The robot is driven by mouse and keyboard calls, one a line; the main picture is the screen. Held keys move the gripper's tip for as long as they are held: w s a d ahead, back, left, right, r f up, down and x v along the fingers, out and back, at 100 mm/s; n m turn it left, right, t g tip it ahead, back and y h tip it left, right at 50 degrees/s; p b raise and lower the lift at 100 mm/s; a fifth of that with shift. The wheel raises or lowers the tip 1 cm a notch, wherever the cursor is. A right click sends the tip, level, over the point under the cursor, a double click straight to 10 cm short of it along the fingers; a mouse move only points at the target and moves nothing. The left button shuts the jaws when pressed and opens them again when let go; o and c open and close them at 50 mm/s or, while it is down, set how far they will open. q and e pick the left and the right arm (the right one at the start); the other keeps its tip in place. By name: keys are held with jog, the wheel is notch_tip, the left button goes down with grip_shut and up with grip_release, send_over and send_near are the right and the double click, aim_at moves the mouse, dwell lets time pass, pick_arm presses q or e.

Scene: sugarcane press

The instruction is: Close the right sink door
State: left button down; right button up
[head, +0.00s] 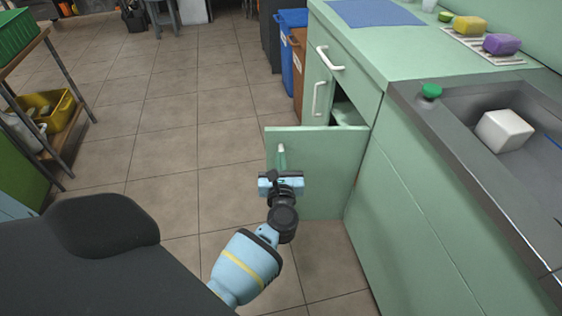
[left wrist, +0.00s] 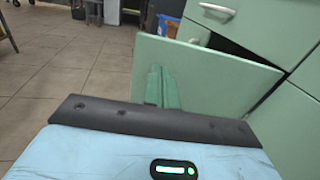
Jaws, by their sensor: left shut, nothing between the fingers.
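The sink door (head: 325,165) is a pale green panel that stands open, sticking out from the green cabinet over the tiled floor. It also shows in the left wrist view (left wrist: 215,75). A dark gap shows behind it. My left gripper (head: 281,152) is shut and empty, in front of the door's face near its free edge. In the left wrist view its fingers (left wrist: 161,85) lie together against the door in the picture. I cannot tell whether they touch it. My right gripper is not in view.
The sink (head: 480,130) is set in the counter at right, with a white block (head: 505,131) in it. A drawer (head: 345,75) is above the cabinet opening. Blue (head: 290,45) and brown bins stand beyond. A shelf (head: 35,100) stands at far left. The floor between is clear.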

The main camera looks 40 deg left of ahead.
aim_at(279, 136)
pick_arm(q)
jog(key=b+x, duration=0.1)
jog(key=x, duration=0.5)
jog(key=shift+w+a, duration=0.25)
jog(key=shift+w, duration=0.1)
jog(key=shift+a, duration=0.15)
